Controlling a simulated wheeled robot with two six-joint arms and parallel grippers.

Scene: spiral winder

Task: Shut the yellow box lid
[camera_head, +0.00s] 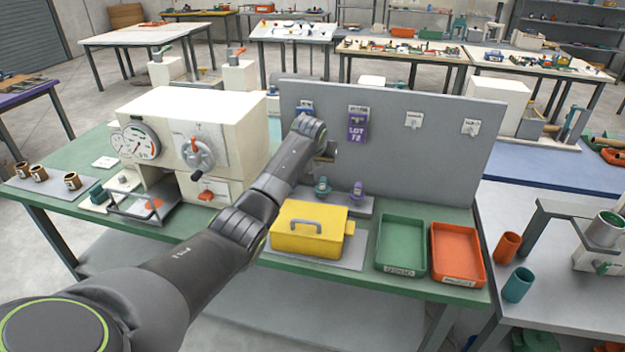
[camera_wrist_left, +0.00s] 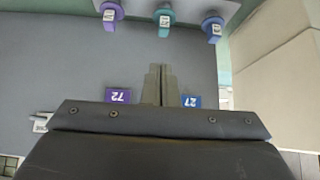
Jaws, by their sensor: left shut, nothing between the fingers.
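The yellow box (camera_head: 308,243) stands on a grey mat at the front of the green bench. Its yellow lid (camera_head: 290,213) with a grey handle appears to lie flat on top, with no gap that I can make out. My left gripper (camera_head: 326,158) is behind and above the box, close to the grey upright board. In the left wrist view, its fingers (camera_wrist_left: 159,72) are together with nothing between them. The box does not show in that view. My right gripper is in neither view.
The grey board (camera_head: 395,135) with hung tags rises behind the box. Teal (camera_head: 322,187) and purple (camera_head: 357,193) pieces stand on a low ledge before it. A green tray (camera_head: 401,266) and an orange tray (camera_head: 457,276) are right; a cream machine (camera_head: 235,125) is left.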

